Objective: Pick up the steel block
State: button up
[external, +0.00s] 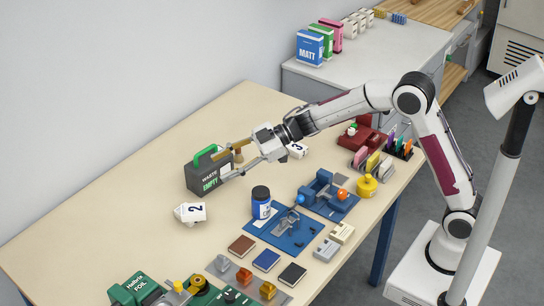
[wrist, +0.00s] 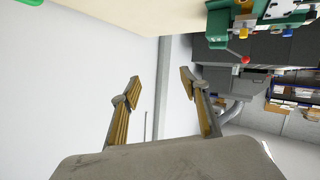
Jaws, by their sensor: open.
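A small grey block (external: 326,249) lies near the table's front edge, right of the blue mat, and looks like the steel block; I cannot be sure of its material. A similar cream block (external: 342,233) lies just behind it. My gripper (external: 219,167) is open above the table's back part, at the dark waste box, well to the left of and behind the grey block. In the wrist view my gripper (wrist: 160,82) shows two spread fingers with nothing between them. The grey block does not show there.
The waste box (external: 205,177) with a green handle overlaps my fingers; contact is unclear. A blue bottle (external: 261,203), blue mat (external: 272,236), blue vice (external: 318,190) and coloured tiles crowd the front. White numbered blocks (external: 190,213) stand nearby. The table's left part is bare.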

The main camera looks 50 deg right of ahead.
jog(key=s+a+f+n+g+y, duration=0.1)
jog(key=s+a+f+g, duration=0.2)
jog(key=f, duration=0.3)
jog(key=s+a+f+n+g+y, duration=0.1)
jog(key=s+a+f+n+g, duration=0.1)
jog(key=s+a+f+g, duration=0.2)
notch_tip(320, 180, down, 2)
jog(key=shift+s+n+g, duration=0.3)
jog(key=shift+s+g, duration=0.2)
jog(key=shift+s, duration=0.05)
jog(key=shift+f, duration=0.1)
send_near(222, 257)
jog(key=a+f, duration=0.2)
jog(key=shift+w+a, duration=0.2)
jog(key=shift+a, duration=0.05)
jog(key=shift+a+f, duration=0.4)
jog(key=shift+a, duration=0.2)
jog(key=shift+x, duration=3.1)
